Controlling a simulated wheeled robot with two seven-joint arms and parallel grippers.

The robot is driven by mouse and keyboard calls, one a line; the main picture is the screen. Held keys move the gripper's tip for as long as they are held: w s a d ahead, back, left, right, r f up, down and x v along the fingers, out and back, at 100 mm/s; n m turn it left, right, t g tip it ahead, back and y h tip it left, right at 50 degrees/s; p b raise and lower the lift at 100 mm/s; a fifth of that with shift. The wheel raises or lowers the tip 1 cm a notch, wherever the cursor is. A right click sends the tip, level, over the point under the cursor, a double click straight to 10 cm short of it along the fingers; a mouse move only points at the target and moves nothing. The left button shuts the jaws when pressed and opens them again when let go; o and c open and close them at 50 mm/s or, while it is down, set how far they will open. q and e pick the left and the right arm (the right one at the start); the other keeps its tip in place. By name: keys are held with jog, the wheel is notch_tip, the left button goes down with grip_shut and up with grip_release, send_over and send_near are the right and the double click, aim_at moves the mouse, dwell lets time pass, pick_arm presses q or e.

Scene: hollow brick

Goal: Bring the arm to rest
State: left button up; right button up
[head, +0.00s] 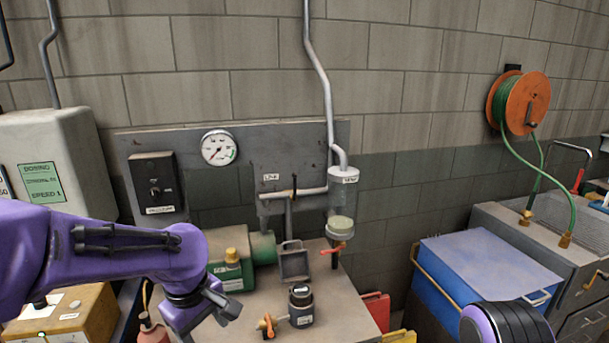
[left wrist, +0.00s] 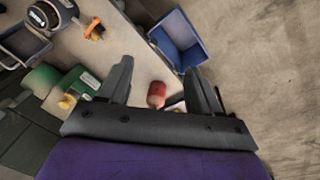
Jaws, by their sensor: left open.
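My left arm comes in from the left in the head view, with its gripper (head: 212,308) low, in front of the bench. In the left wrist view the two fingers of the left gripper (left wrist: 162,82) stand wide apart with nothing between them touching. A red bottle (left wrist: 156,95) shows in the gap, lower down and apart from the fingers. It also shows in the head view (head: 152,332), partly cut off by the bottom edge. A purple and black part of my right arm shows at the lower right of the head view; its gripper is out of view.
A blue bin (left wrist: 180,40) shows in the wrist view.

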pick_arm(q)
jog(key=w+f+m+t+b, duration=0.1)
jog(key=w+f+m+t, duration=0.15)
jog(key=w+t, duration=0.35)
jog(key=s+a+f+y+b, duration=0.1)
jog(key=s+a+f+b, duration=0.15)
jog(key=f, duration=0.55)
jog(key=s+a+f+m+t+y+b, duration=0.1)
jog(key=a+f+b, duration=0.15)
jog(key=f, duration=0.55)
jog(key=s+a+f+b, duration=0.2)
jog(key=a+f, duration=0.1)
jog(key=f, duration=0.5)
jog(key=s+a+f+g+y+b, duration=0.1)
jog(key=s+a+f+g+b, duration=0.1)
jog(key=s+f, duration=0.8)
jog(key=s+a+f+g+b, duration=0.2)
jog(key=s+f+g+b, duration=0.1)
jog(key=s+f, duration=0.8)
jog(key=s+b, duration=0.1)
jog(key=s, duration=0.3)
jog(key=shift+s+f+m+y, duration=0.15)
jog(key=shift+s+m+y, duration=0.1)
jog(key=shift+m+y, duration=0.15)
pick_arm(e)
notch_tip(320, 180, down, 15)
jog(key=shift+w+r, duration=0.2)
